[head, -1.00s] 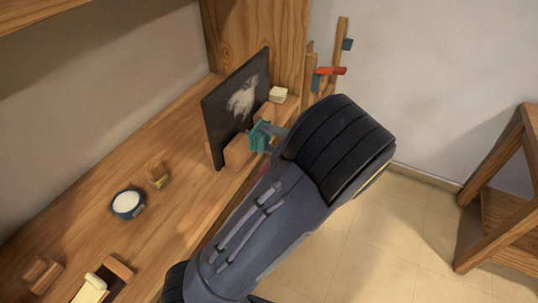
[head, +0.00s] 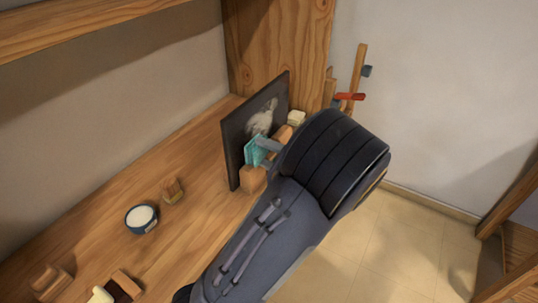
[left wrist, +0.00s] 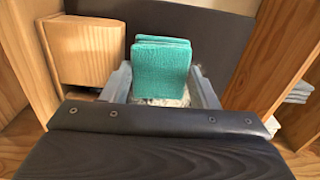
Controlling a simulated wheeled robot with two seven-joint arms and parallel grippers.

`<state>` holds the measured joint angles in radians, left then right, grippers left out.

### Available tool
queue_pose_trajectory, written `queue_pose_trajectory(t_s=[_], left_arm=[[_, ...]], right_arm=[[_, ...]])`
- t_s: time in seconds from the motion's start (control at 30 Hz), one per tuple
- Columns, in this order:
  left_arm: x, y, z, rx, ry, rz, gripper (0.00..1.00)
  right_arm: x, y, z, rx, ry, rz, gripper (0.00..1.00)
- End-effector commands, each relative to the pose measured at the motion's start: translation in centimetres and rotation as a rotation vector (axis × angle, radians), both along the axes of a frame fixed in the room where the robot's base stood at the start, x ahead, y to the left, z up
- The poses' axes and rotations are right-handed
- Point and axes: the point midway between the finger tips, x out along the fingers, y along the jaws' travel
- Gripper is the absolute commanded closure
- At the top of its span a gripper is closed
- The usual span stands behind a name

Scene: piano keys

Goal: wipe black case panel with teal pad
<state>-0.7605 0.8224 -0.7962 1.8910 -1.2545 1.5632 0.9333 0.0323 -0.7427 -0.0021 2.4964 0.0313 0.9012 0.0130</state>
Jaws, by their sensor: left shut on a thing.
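The black case panel (head: 236,140) stands upright on the wooden bench, with a pale whitish smudge (head: 262,118) on its face. It also shows as a dark surface behind the pad in the left wrist view (left wrist: 214,38). My left gripper (head: 263,152) is shut on the teal pad (head: 254,150) and holds it close in front of the panel. In the left wrist view the folded pad (left wrist: 160,68) sits upright between the two fingers (left wrist: 162,88). I cannot tell whether the pad touches the panel. The lower part of the smudge is hidden behind the pad. My right gripper is out of view.
Wooden blocks (head: 252,180) stand in front of the panel, and one (left wrist: 85,50) is just left of the pad. A cream block (head: 296,118) is at the panel's right. A blue bowl (head: 141,218) and a brush (head: 173,191) stand on the bench (head: 110,195).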

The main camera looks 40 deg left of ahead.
Motion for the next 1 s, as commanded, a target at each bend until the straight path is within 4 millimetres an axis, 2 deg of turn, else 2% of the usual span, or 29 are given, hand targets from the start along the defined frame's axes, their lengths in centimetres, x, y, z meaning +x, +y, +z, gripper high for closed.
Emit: queue_pose_trajectory(t_s=[0.43,1.0], left_arm=[[0.0,0.1,0.0,0.000,0.000,0.001,0.65],[-0.1,1.2,0.0,-0.001,0.000,0.001,0.65]], right_arm=[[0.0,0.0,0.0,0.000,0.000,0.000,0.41],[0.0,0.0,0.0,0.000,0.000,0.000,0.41]])
